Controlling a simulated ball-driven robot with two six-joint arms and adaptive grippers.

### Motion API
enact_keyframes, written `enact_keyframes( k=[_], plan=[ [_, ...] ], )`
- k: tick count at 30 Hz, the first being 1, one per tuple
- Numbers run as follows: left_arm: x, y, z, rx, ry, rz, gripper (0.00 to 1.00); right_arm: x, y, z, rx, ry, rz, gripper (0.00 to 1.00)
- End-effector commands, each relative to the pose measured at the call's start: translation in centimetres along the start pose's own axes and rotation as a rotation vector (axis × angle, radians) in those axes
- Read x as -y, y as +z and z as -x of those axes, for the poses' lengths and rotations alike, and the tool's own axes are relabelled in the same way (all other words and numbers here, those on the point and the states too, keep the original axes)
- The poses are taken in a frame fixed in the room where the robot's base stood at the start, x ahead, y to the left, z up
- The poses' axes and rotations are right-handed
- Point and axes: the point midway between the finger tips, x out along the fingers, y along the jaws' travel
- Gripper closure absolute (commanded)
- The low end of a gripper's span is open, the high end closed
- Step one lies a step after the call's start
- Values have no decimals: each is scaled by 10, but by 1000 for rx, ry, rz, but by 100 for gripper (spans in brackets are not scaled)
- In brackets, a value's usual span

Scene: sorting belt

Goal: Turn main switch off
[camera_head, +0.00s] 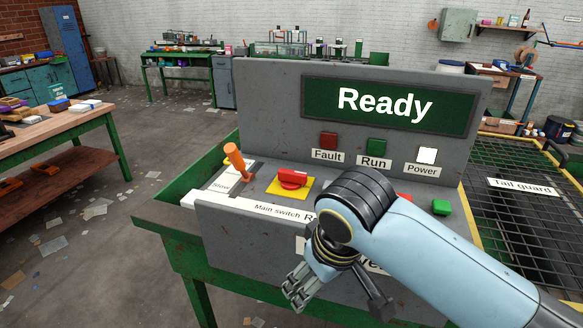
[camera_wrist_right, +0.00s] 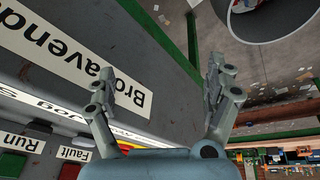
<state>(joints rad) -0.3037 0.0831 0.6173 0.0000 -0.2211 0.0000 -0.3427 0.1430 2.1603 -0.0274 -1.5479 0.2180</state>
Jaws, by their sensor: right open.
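The main switch (camera_head: 292,177) is a red rotary knob on a yellow plate, on the sloped top of the grey control console (camera_head: 245,105). A white label strip (camera_head: 255,207) reading "Main switch" is in front of it. My right gripper (camera_head: 294,287) is open and empty, in front of the console's front face, below and apart from the switch. In the right wrist view its two fingers (camera_wrist_right: 160,78) are spread beside the console's lettered front. A bit of red and yellow shows behind the left finger there, mostly hidden. My left gripper is not in view.
An orange lever (camera_head: 236,158) stands left of the switch, by a "Slow" label. A green button (camera_head: 441,207) is right of my arm. The display (camera_head: 388,105) reads "Ready", and the power lamp (camera_head: 427,155) is white. My right arm hides part of the console.

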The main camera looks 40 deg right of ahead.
Motion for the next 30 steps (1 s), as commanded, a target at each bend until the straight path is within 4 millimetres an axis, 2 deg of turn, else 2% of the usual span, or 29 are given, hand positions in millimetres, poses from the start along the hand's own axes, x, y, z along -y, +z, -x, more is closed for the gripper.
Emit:
enact_keyframes(
  k=[1, 2, 8, 11, 18, 21, 26, 30],
  plan=[
    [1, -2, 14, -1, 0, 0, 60, -4, -16, 30, -16, 7, -26, 13],
    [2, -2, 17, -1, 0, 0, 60, -6, -25, 40, -19, 15, -53, 13],
    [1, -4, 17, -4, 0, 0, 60, -18, -71, 46, -15, 67, -235, 13],
    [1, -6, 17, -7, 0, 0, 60, -27, -101, 51, -19, 98, -346, 13],
    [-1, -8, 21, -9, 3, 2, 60, -53, -181, 81, -35, 179, -679, 13],
    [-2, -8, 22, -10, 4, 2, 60, -63, -207, 97, -42, 204, -806, 13],
    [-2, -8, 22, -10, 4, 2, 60, -71, -222, 104, -44, 224, -896, 13],
    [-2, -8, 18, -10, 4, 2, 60, -75, -221, 86, -42, 227, -903, 13]
  ],
)
